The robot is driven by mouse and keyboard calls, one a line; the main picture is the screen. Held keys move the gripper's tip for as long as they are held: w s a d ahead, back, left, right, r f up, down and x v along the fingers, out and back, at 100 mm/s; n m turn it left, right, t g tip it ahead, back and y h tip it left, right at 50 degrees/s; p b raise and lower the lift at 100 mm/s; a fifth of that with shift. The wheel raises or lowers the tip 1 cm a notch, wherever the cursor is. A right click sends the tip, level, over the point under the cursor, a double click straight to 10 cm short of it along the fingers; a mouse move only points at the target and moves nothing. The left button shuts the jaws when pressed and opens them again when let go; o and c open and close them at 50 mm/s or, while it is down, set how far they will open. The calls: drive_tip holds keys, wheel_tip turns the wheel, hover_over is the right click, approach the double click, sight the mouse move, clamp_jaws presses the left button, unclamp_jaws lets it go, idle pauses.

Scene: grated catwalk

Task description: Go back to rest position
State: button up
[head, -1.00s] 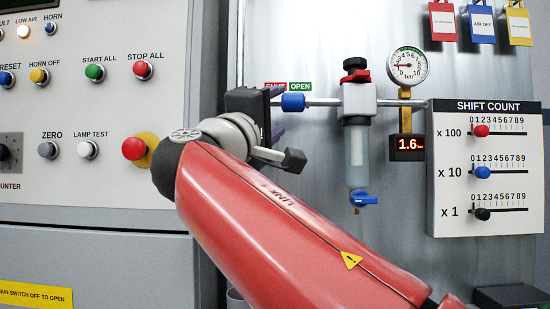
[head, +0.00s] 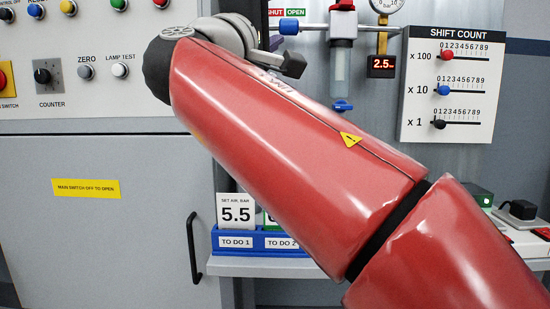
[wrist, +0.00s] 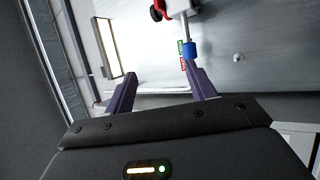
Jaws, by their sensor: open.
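My gripper (wrist: 160,72) is open and empty in the wrist view, with its two dark purple fingers apart. The blue knob (wrist: 191,50) on a pipe shows just beyond the right fingertip; whether they touch I cannot tell. There the blue knob (head: 289,26) sits on the pipe below the SHUT/OPEN label (head: 295,12), right of my wrist.
The control cabinet (head: 100,165) with buttons and a black handle stands at left. A blue card rack (head: 232,241) is on a shelf, partly behind my arm. The red display (head: 381,66) reads 2.5. The SHIFT COUNT panel (head: 445,120) hangs at right.

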drive_tip(key=s+d+f+m+g+y, duration=0.15)
drive_tip(key=d+f+g, duration=0.4)
drive_tip(key=f, duration=0.75)
drive_tip(key=s+d+f+m+g+y, duration=0.1)
drive_tip(key=s+d+f+g+y, duration=0.15)
drive_tip(key=d+f, duration=0.85)
drive_tip(key=s+f+m+g+y, duration=0.2)
drive_tip(key=s+f, duration=0.3)
drive_tip(key=f, duration=0.4)
drive_tip(key=s+f+m+g+y, duration=0.2)
drive_tip(key=s+f, duration=0.4)
drive_tip(key=f, duration=0.4)
drive_tip(key=s+f+m+g+y, duration=0.2)
drive_tip(key=s+f, duration=0.3)
drive_tip(key=f, duration=0.5)
drive_tip(key=shift+s+a+f+m+g+y, duration=0.15)
drive_tip(key=shift+a+m+g+y, duration=0.2)
drive_tip(key=shift+m, duration=0.5)
idle(1.8)
